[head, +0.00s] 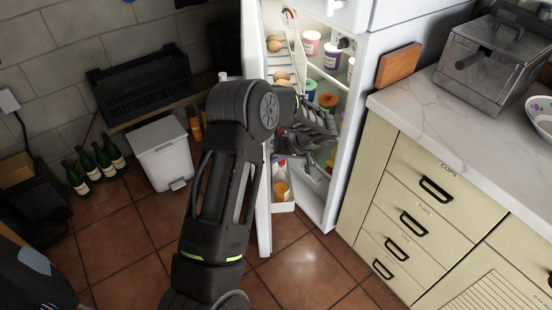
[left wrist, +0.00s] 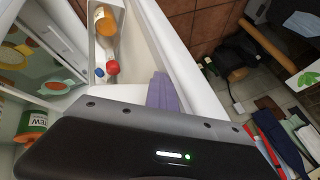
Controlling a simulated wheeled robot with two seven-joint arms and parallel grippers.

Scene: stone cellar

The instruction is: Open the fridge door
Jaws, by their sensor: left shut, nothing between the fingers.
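The fridge (head: 357,125) stands at the centre of the head view with its white door (head: 263,225) swung open to the left. Its lit shelves hold jars and tins, and eggs and bottles sit in the door racks. My left arm crosses in front of the door. My left gripper (head: 322,132) is shut and empty, in the opening between door and shelves. In the left wrist view the door (left wrist: 185,65) runs past the gripper body, with bottles in its rack. Whether the gripper touches the door is unclear. My right gripper is out of view.
A counter (head: 420,105) with cream drawers stands right of the fridge, carrying a metal box (head: 495,55) and a bowl (head: 542,110). A white pedal bin (head: 163,150) and green bottles (head: 95,165) stand on the left. Tiled floor (head: 300,270) before the fridge is clear.

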